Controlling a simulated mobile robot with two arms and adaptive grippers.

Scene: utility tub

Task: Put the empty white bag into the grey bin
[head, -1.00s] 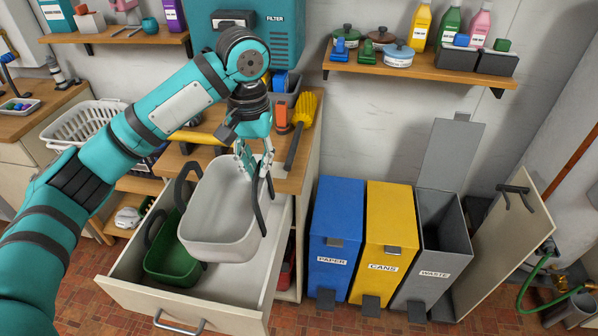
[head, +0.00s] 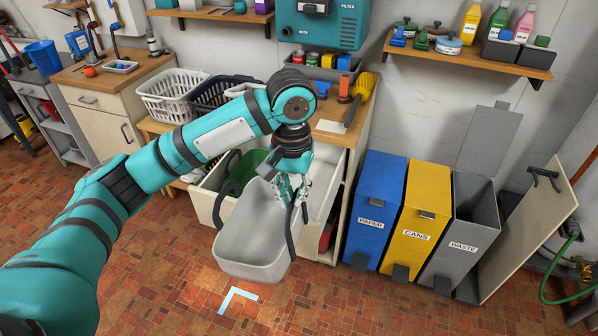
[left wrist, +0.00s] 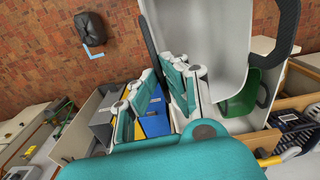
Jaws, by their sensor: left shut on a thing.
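The white bag (head: 255,235) is a pale open tub with two dark loop handles, and its visible inside is bare. My left gripper (head: 293,198) is shut on its right-hand handle and holds the bag in front of the open drawer, above the floor. The bag also shows in the left wrist view (left wrist: 195,30), beside my left gripper's fingers (left wrist: 165,95). The grey bin (head: 452,245), labelled WASTE, stands to the right with its lid (head: 490,140) up and its mouth open. My right gripper is not in view.
The blue PAPER bin (head: 370,225) and yellow CANS bin (head: 415,220) stand between the bag and the grey bin. A green bag (head: 243,172) sits in the open drawer (head: 208,205). An open door panel (head: 525,235) stands right of the grey bin.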

